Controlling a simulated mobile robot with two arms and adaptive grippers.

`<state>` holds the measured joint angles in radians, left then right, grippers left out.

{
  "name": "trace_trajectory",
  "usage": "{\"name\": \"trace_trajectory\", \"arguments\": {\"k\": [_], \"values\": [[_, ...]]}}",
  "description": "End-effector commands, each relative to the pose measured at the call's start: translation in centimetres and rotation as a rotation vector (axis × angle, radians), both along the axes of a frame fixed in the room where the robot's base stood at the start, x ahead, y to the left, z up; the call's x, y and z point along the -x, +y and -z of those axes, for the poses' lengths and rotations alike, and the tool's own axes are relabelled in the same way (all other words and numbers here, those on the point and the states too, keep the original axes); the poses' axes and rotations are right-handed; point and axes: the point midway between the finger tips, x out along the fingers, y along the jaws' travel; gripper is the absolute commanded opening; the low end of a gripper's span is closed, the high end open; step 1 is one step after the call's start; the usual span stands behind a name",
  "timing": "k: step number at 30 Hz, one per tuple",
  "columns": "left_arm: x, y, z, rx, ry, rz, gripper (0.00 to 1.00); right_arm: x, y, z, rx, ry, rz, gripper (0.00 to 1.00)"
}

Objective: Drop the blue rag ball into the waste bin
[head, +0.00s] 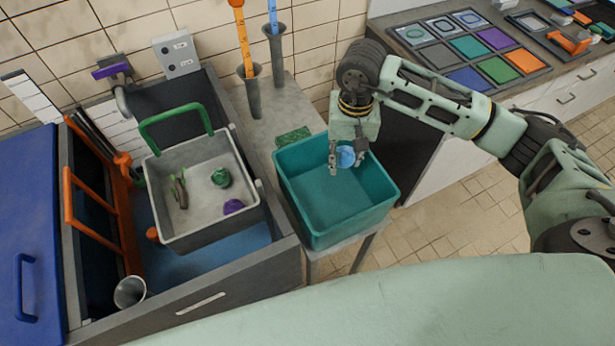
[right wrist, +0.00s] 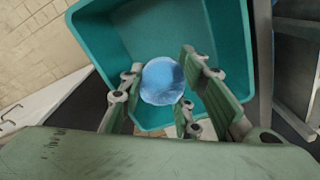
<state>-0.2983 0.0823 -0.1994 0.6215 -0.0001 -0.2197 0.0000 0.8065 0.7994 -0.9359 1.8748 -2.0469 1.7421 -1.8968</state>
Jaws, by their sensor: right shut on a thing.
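The blue rag ball (head: 346,157) is held between the fingers of my right gripper (head: 342,160). In the right wrist view the ball (right wrist: 163,82) sits between the fingers, with the teal bin behind it. The teal open bin (head: 325,231), which looks like the waste bin, stands on a small stand below. The ball and fingertips appear over the back right part of its opening; their exact height above the rim is hard to tell. The bin's visible floor is bare. My left gripper is not in view.
A grey basket (head: 206,234) with a green handle holds a green ball (head: 221,177), a purple ball (head: 233,207) and a dark item. A green sponge-like pad (head: 293,136) lies behind the teal bin. A counter with coloured tiles (head: 466,47) stands at the back right.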

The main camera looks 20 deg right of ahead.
Motion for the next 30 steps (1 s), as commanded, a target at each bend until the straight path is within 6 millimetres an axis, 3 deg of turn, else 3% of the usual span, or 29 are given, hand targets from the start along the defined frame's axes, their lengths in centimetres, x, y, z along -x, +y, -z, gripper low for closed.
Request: {"name": "trace_trajectory", "arguments": {"k": [16, 29, 30], "values": [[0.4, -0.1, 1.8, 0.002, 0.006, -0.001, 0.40, 0.0, -0.1, 5.5, 0.001, 0.001, 0.006, 0.04], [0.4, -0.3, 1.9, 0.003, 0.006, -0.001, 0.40, 0.0, -0.1, 6.1, 0.001, 0.000, 0.005, 0.04], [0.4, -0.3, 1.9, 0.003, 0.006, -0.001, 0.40, 0.0, -0.1, 6.1, 0.001, 0.000, 0.005, 0.34]]}}
